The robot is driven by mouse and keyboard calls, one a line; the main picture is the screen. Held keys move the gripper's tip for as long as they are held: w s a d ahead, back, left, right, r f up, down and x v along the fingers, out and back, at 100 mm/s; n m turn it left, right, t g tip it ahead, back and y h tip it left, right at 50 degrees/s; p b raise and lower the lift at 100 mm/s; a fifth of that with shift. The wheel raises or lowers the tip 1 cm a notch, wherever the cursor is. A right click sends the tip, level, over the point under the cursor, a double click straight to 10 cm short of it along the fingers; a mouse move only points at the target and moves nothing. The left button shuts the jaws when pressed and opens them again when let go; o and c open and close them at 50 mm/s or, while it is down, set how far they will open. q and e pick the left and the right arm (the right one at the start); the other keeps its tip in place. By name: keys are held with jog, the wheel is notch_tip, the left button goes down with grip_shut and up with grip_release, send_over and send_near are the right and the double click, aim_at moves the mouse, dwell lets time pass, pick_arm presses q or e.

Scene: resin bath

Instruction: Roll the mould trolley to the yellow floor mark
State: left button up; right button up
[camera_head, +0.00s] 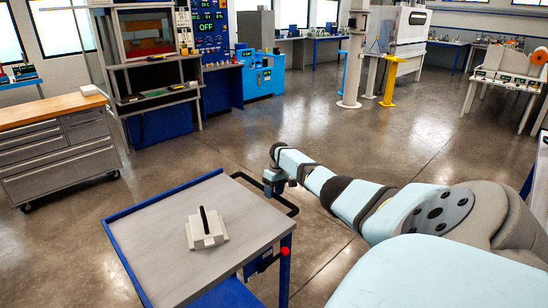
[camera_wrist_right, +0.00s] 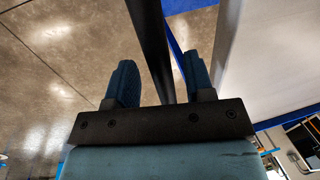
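The mould trolley (camera_head: 168,258) stands at the bottom left of the head view, with a grey top and blue edges. A pale mould block with a black grip (camera_head: 206,230) sits on its top. A black push handle (camera_head: 284,190) sticks out from the trolley's right side. My right gripper (camera_head: 275,186) is at this handle. In the right wrist view the black handle bar (camera_wrist_right: 150,45) runs between the two open fingers of the right gripper (camera_wrist_right: 160,85), with gaps on both sides. My left gripper is out of view. I see no yellow floor mark.
A grey drawer cabinet with a wooden top (camera_head: 60,108) stands left, beside a press frame (camera_head: 150,80). A yellow post (camera_head: 390,82) and a pale column (camera_head: 353,60) stand farther back. Open concrete floor (camera_head: 250,128) lies beyond the trolley. A red knob (camera_head: 285,251) marks its near corner.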

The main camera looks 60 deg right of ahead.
jog(key=shift+r, duration=0.1)
notch_tip(320, 180, up, 13)
jog(key=d+p, duration=0.1)
jog(key=d, duration=0.1)
jog(key=shift+s+d+r, duration=0.2)
jog(key=shift+s+d, duration=0.1)
dwell(0.5)
